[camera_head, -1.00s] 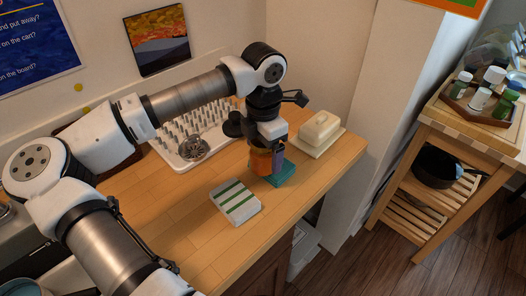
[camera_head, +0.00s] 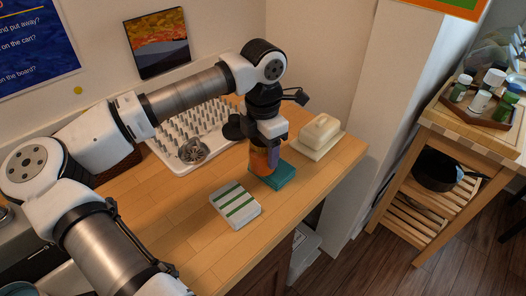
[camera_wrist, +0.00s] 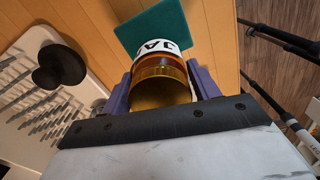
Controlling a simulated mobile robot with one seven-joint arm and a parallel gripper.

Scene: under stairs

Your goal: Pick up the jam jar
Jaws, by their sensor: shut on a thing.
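The jam jar (camera_wrist: 160,75) is amber with a white label showing the letters "JA". In the wrist view it sits between the two purple fingers of my gripper (camera_wrist: 160,88), which is shut on it. In the head view the jar (camera_head: 259,161) hangs upright below my gripper (camera_head: 268,152), over the teal block (camera_head: 284,178) on the wooden counter. The teal block also shows beyond the jar in the wrist view (camera_wrist: 152,32). I cannot tell whether there is a gap between the jar's base and the block.
A white box with green stripes (camera_head: 235,206) lies in front. A cream butter dish (camera_head: 320,132) stands to the right. A white pegged drying rack (camera_head: 178,130) is behind left. The counter's front right is clear. A wooden cart (camera_head: 440,125) stands further right.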

